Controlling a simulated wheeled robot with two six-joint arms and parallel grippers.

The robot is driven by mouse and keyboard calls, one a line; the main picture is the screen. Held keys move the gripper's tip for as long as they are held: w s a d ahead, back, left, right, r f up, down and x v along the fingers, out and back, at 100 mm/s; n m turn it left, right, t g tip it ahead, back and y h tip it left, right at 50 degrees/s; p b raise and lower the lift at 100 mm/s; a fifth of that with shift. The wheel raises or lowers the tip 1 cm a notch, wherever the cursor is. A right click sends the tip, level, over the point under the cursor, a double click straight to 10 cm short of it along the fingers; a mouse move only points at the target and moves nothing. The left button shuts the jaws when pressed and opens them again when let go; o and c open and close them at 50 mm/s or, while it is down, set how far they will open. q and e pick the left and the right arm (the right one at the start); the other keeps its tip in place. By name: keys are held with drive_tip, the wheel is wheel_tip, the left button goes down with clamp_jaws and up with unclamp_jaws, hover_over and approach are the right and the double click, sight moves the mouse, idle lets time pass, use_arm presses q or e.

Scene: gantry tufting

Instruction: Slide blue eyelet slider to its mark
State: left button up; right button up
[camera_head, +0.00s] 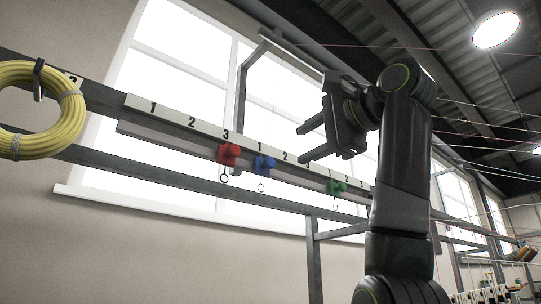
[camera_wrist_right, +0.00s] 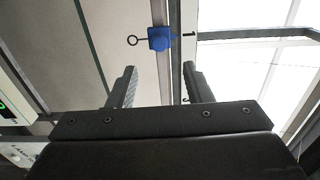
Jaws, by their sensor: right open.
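The blue eyelet slider (camera_head: 264,165) sits on the rail under the middle group's 1 mark, with a ring hanging below it. The white number strip (camera_head: 179,116) runs above the rail with repeated marks 1, 2, 3. My right gripper (camera_head: 303,143) is open and empty, to the right of the blue slider and apart from it. In the right wrist view the blue slider (camera_wrist_right: 159,39) lies beyond the open fingertips (camera_wrist_right: 160,70), roughly in line with the gap between them, beside the 1. My left gripper is not in view.
A red slider (camera_head: 228,154) is close to the left of the blue one, under a 3. A green slider (camera_head: 337,187) is farther right. A coil of yellow hose (camera_head: 72,122) hangs at the far left. Thin threads cross the upper right.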

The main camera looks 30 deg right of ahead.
sight(272, 162)
drive_tip(key=w+p, duration=0.1)
drive_tip(key=w, duration=0.1)
drive_tip(key=w+p, duration=0.1)
drive_tip(key=w, duration=0.2)
drive_tip(key=w+p, duration=0.1)
drive_tip(key=w, duration=0.2)
drive_tip(key=shift+w+a+r, duration=0.1)
drive_tip(key=shift+w+a, duration=0.15)
drive_tip(key=shift+a, duration=0.1)
drive_tip(key=shift+w+a+p, duration=0.1)
drive_tip(key=shift+w+p, duration=0.4)
drive_tip(key=shift+w, duration=0.5)
drive_tip(key=shift+w+f, duration=0.2)
drive_tip(key=shift+w, duration=0.6)
drive_tip(key=shift+s, duration=0.15)
drive_tip(key=shift+c, duration=0.6)
clamp_jaws()
drive_tip(key=d, duration=0.8)
drive_tip(key=shift+w+d+p, duration=0.15)
drive_tip(key=shift+w+p, duration=0.2)
drive_tip(key=shift+p, duration=0.05)
drive_tip(key=shift+a, duration=0.2)
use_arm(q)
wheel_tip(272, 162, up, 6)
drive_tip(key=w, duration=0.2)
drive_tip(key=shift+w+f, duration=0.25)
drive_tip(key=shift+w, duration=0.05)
use_arm(e)
drive_tip(key=shift+o, duration=0.6)
unclamp_jaws()
